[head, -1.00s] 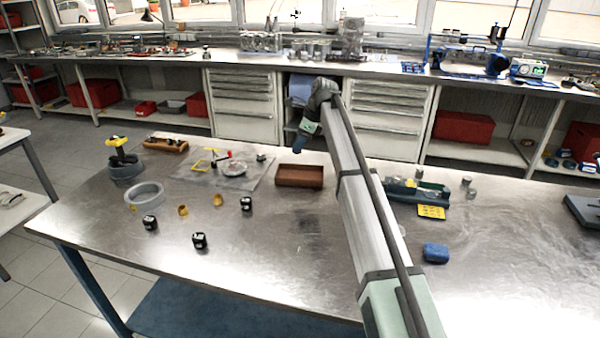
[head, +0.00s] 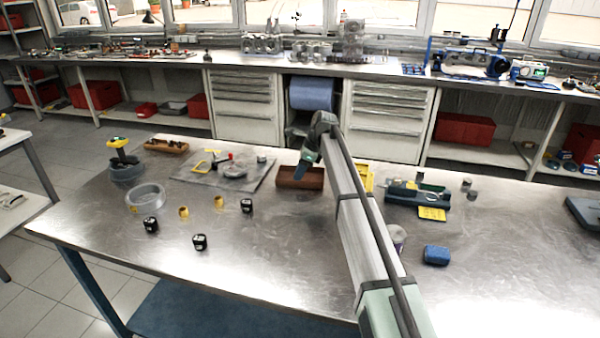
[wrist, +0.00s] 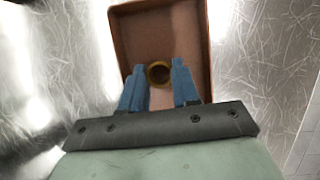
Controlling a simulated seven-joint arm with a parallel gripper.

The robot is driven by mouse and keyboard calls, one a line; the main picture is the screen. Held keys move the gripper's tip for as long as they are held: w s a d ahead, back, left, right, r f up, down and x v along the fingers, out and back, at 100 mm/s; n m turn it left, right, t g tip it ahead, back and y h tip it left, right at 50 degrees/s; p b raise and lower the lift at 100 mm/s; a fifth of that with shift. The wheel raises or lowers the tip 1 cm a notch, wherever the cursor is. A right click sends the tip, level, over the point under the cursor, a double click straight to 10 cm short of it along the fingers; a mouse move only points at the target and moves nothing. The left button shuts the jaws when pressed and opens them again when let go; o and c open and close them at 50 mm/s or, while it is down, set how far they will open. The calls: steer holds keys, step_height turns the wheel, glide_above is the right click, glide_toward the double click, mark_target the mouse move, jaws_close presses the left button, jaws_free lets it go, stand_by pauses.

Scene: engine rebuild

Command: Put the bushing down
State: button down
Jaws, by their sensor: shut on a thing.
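My gripper (wrist: 158,78) is shut on a brass-coloured bushing (wrist: 159,73), a short ring seen end-on between the blue fingertips in the wrist view. Both are over the inside of a brown open tray (wrist: 209,50). I cannot tell whether the bushing touches the tray floor. In the head view my gripper (head: 299,170) reaches into or just over the tray (head: 286,182), and the held bushing is hidden there. Two other brass bushings, one (head: 184,211) and another (head: 219,202), stand on the steel table left of the tray.
A mat (head: 200,178) with parts lies left of the tray. The front middle is clear.

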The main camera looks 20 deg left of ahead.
steer(key=shift+f, duration=0.3)
steer(key=c, duration=0.8)
jaws_free()
steer(key=shift+r, duration=0.15)
steer(key=v, duration=1.2)
